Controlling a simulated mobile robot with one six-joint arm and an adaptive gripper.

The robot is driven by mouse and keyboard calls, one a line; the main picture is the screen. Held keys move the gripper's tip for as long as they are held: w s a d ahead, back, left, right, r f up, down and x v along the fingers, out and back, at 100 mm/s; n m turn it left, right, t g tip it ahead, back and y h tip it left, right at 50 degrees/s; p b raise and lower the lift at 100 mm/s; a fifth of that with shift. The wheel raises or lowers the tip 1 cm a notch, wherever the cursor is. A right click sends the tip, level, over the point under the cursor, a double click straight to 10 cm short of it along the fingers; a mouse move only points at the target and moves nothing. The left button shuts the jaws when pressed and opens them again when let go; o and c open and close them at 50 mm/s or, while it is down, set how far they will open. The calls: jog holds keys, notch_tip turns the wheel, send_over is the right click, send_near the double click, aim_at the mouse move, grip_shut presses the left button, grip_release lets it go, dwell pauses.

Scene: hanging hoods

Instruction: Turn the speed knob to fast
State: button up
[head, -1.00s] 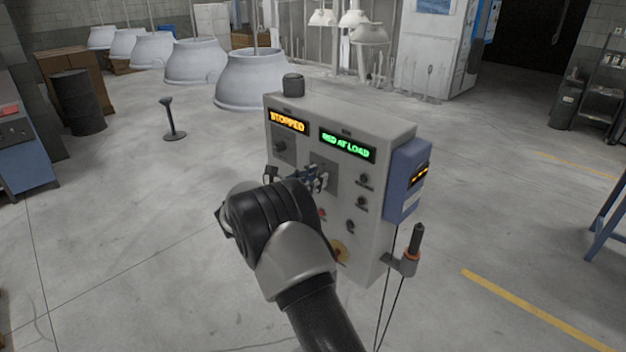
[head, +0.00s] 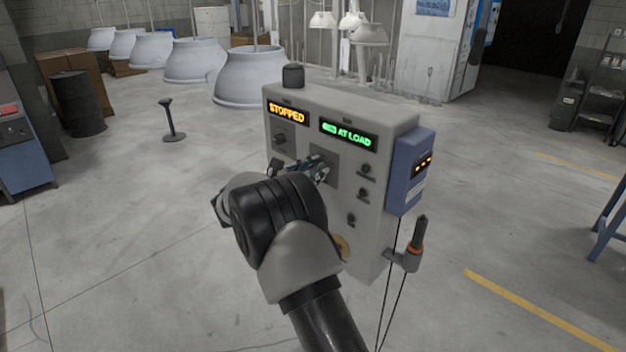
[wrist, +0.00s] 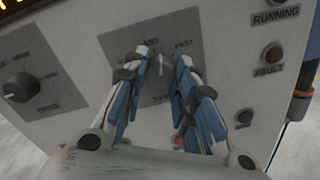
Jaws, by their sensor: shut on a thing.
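The speed knob (wrist: 161,66) is on a dark grey plate (wrist: 205,27) on the control box, with MED and FAST printed above it. A pale pointer mark shows between my fingertips, roughly below and between the two words. Most of the knob is hidden by the fingers. My gripper (wrist: 165,60) is shut on the knob, one blue finger on each side. In the head view my gripper (head: 322,168) reaches the plate, and my wrist covers the lower left of the box (head: 367,235).
Another rotary knob (wrist: 20,87) is to the left. RUNNING (wrist: 275,14) and FAULT (wrist: 273,53) lamps are to the right. The displays read STOPPED (head: 288,113) and AT LOAD (head: 349,135), with one word blurred. A blue side box (head: 411,172) and a handle (head: 417,240) flank the right edge.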

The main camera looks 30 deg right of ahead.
jog(key=m+b, duration=0.5)
jog(key=b, duration=0.1)
jog(key=shift+f+b, duration=0.2)
jog(key=shift+b, duration=0.15)
jog(key=m+b, duration=0.3)
jog(key=shift+r, duration=0.15)
jog(key=shift+r+m+b, duration=0.1)
jog(key=shift+m+b, duration=0.2)
jog(key=shift+b, duration=0.05)
jog(key=o, duration=1.1)
